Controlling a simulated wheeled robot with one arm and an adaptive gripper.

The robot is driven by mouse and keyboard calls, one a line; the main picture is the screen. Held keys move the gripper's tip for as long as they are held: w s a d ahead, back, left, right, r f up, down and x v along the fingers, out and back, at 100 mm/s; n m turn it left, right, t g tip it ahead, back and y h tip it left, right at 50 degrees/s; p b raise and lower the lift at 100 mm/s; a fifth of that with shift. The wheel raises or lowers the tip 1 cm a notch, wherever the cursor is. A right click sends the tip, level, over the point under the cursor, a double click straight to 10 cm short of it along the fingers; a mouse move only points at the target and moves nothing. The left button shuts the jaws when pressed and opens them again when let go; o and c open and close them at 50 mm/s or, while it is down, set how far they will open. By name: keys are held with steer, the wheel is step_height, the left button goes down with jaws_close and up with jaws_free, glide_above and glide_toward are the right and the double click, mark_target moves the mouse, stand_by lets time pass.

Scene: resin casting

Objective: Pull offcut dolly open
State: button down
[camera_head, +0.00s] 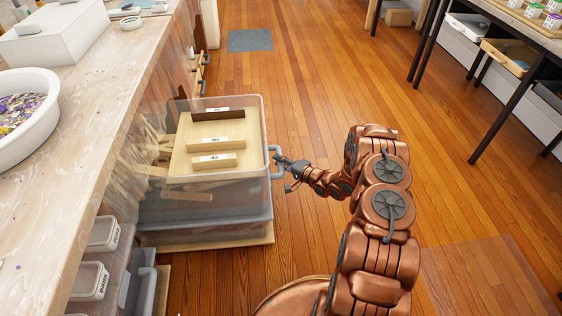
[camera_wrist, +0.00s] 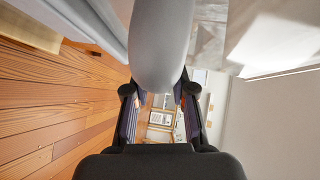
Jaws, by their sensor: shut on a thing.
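The offcut dolly (camera_head: 254,195) is a clear-walled bin on a low wooden base. It stands beside the workbench, partly out from under the bench edge. Inside lies a pale board with labelled wood pieces, one dark (camera_head: 218,114) and two light (camera_head: 216,144). A grey handle (camera_head: 279,150) sticks out from its right wall. My gripper (camera_head: 287,162) is shut on this handle. In the wrist view the handle (camera_wrist: 161,45) looms large and pale between the fingers of my gripper (camera_wrist: 160,92). The bin's left part is hidden by the bench.
The workbench (camera_head: 75,110) runs along the left, with a white bowl (camera_head: 28,115) of coloured bits on top. Lidded boxes (camera_head: 91,280) sit under it at the front. A grey mat (camera_head: 250,40) lies on the floor behind. The wooden floor (camera_head: 300,90) right of the dolly is clear.

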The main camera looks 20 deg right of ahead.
steer(key=c, duration=0.9)
jaws_free()
steer(key=shift+c, duration=0.2)
steer(key=v, duration=1.2)
